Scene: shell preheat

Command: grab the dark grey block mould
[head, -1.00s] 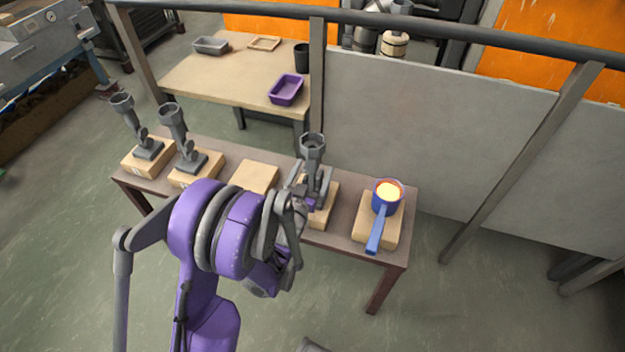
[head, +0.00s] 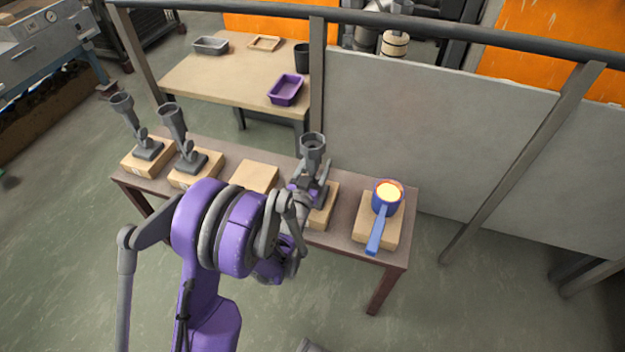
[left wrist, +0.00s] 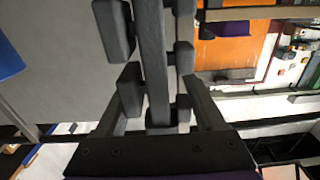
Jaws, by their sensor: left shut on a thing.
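A dark grey mould with a round open cup (head: 312,145) stands upright over a wooden block (head: 329,213) on the long narrow table. My left gripper (head: 311,190) is at its lower part, partly hidden behind my own wrist. In the left wrist view the left gripper (left wrist: 157,85) is shut on a dark grey upright bar (left wrist: 152,45), which lies between its fingers. The mould's foot is hard to see, so I cannot tell whether it touches the block. My right gripper is not in view.
Two similar grey pieces (head: 122,104) (head: 172,120) stand on blocks at the left. A bare block (head: 257,178) lies between. A blue ladle (head: 377,230) with glowing contents rests on a block at the right. A grey panel (head: 440,130) rises behind the table.

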